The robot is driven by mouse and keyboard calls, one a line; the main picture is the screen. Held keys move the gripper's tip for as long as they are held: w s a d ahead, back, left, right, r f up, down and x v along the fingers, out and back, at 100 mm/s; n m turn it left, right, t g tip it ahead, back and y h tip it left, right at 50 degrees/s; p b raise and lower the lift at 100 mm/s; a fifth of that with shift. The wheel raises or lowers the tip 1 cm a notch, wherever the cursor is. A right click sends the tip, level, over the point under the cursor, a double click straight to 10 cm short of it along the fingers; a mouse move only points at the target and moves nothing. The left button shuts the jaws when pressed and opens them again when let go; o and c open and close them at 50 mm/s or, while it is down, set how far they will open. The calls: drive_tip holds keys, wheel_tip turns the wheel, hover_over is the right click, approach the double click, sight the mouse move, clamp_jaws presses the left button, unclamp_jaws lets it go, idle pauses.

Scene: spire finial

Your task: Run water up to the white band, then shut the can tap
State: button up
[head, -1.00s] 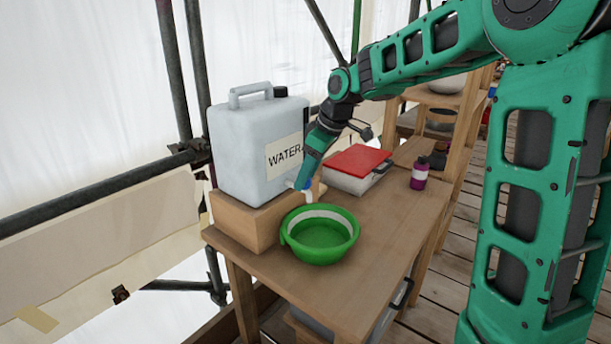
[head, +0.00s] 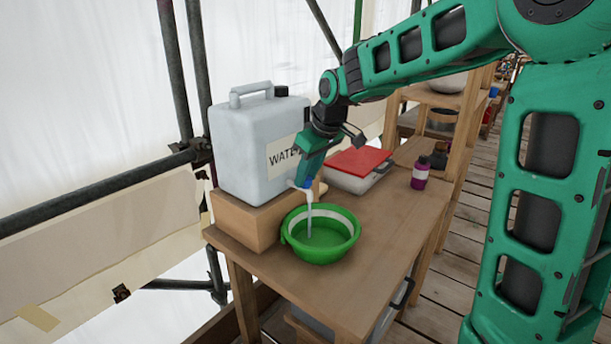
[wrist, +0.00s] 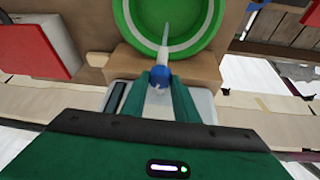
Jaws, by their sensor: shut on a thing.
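The white water can (head: 240,150), labelled WATER, stands on a wooden block. Its tap has a blue handle, seen in the wrist view (wrist: 159,76) between my fingers. My gripper (head: 304,182) is shut on the blue tap handle (head: 300,184). A thin stream of water (head: 309,218) runs from the spout into the green basin (head: 320,254) below. The white band (head: 342,228) shows inside the basin wall, above the green bottom. The water surface is hard to make out, so I cannot tell its exact level.
A scale with a red top (head: 358,161) stands behind the basin, with a purple bottle (head: 420,174) to its right. The wooden block (head: 243,222) bears the can. The table (head: 365,262) is clear in front and right of the basin.

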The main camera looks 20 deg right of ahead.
drive_tip(key=m+h, duration=0.1)
drive_tip(key=m, duration=0.3)
drive_tip(key=m+h, duration=0.1)
drive_tip(key=m, duration=0.1)
drive_tip(key=shift+a+m+h, duration=0.25)
drive_tip(key=shift+m+h, duration=0.05)
drive_tip(key=m+h, duration=0.1)
drive_tip(key=m, duration=0.2)
drive_tip(key=m+h, duration=0.1)
drive_tip(key=m, duration=0.2)
drive_tip(key=shift+w+a+g, duration=0.15)
drive_tip(key=shift+g, duration=0.25)
drive_tip(key=shift+r, duration=0.1)
drive_tip(key=o, duration=1)
drive_tip(key=shift+o, duration=0.2)
drive_tip(key=v, duration=1)
drive_tip(key=shift+a+r, duration=0.2)
drive_tip(key=shift+r, duration=0.05)
